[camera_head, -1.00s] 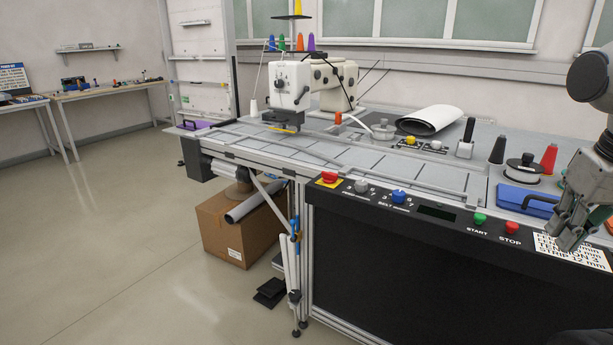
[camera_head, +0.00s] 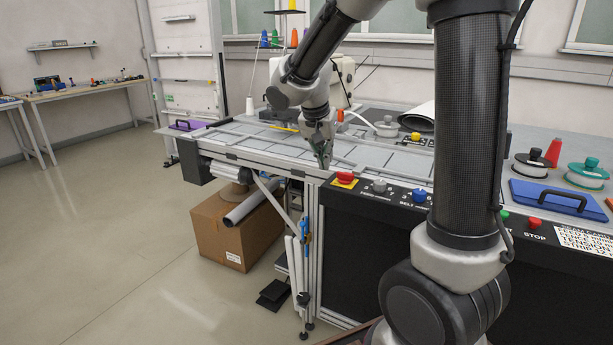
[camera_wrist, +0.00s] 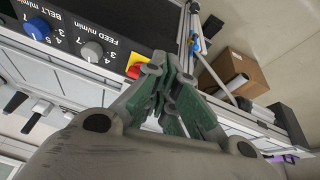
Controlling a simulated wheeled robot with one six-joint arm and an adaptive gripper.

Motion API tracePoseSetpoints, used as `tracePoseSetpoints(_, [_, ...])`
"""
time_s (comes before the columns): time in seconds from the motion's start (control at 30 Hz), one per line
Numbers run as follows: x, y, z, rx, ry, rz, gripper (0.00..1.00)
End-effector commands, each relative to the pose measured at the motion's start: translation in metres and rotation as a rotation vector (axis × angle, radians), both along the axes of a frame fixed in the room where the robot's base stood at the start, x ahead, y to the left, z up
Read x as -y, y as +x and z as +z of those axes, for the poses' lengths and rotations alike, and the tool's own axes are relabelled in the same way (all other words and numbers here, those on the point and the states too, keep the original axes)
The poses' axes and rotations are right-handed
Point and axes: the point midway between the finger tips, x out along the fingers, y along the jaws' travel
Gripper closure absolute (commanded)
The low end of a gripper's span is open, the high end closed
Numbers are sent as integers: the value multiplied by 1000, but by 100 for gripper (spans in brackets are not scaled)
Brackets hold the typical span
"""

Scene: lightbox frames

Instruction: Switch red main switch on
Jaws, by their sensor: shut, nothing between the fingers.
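The red main switch (camera_head: 344,178) is a red knob on a yellow plate at the left end of the black control panel (camera_head: 388,205). In the wrist view the switch (camera_wrist: 137,65) shows just left of the fingertips, partly hidden by a finger. My gripper (camera_head: 325,164) hangs down at the table's front edge, a little left of and above the switch in the head view. In the wrist view the fingers of my gripper (camera_wrist: 170,66) are together and hold nothing. I cannot tell whether a fingertip touches the switch. The knob's setting is too small to read.
Beside the switch are a grey knob (camera_head: 379,186) and a blue knob (camera_head: 419,196). Green start (camera_head: 503,215) and red stop (camera_head: 534,223) buttons sit further right. The sewing machine (camera_head: 342,82) stands behind my arm. A cardboard box (camera_head: 222,232) is on the floor below left.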

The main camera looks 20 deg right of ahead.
Motion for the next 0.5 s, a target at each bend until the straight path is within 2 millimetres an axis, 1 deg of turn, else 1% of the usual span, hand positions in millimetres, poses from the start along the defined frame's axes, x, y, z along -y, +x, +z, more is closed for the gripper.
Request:
tracePoseSetpoints(0.1, [0,3,1,39,21,-83,100])
tracePoseSetpoints(0.2, [-1,3,1,56,34,-129,100])
tracePoseSetpoints(0.5, [-1,3,1,60,38,-148,100])
